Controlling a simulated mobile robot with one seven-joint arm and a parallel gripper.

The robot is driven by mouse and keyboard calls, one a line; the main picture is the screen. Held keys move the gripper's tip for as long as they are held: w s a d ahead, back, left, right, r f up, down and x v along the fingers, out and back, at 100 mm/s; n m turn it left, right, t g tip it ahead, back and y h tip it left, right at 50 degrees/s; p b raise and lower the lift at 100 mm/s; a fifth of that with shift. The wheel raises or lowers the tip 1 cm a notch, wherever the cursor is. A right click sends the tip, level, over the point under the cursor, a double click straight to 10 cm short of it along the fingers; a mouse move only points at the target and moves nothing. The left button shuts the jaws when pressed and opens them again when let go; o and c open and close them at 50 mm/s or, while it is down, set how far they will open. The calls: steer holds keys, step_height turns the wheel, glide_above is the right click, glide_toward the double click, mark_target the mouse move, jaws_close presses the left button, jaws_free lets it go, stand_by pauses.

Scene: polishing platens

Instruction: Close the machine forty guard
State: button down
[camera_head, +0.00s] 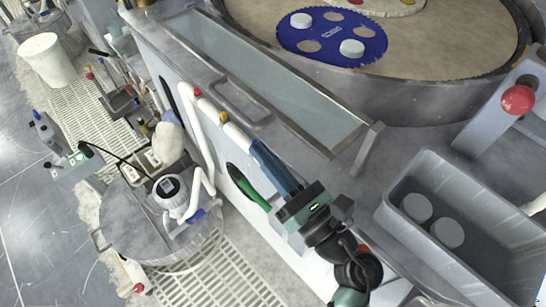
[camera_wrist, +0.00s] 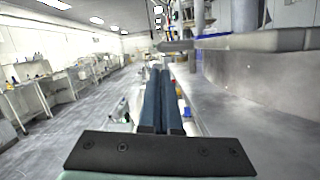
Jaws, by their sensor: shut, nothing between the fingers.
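A long clear panel in a metal frame (camera_head: 262,72), which looks like the guard, lies along the near side of the round platen (camera_head: 450,60). A bent metal handle (camera_head: 240,103) is on its near side. I cannot tell how far open the panel is, and I see no machine number. My gripper (camera_head: 256,147) is below the panel and handle in the head view, beside the machine's front, apart from the handle as far as I can tell. Its blue fingers are together and empty; they also show in the wrist view (camera_wrist: 160,72), pointing along the machine's side.
A blue carrier (camera_head: 290,40) with white discs lies on the platen. A red knob (camera_head: 517,99) on a grey arm is at right. A grey bin (camera_head: 495,235) holds white discs. A drum (camera_head: 140,235) stands left of the machine. An aisle (camera_wrist: 80,105) is open at left.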

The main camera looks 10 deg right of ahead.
steer(key=shift+p+x, duration=0.45)
steer(key=shift+x, duration=2.1)
steer(key=shift+r, duration=0.1)
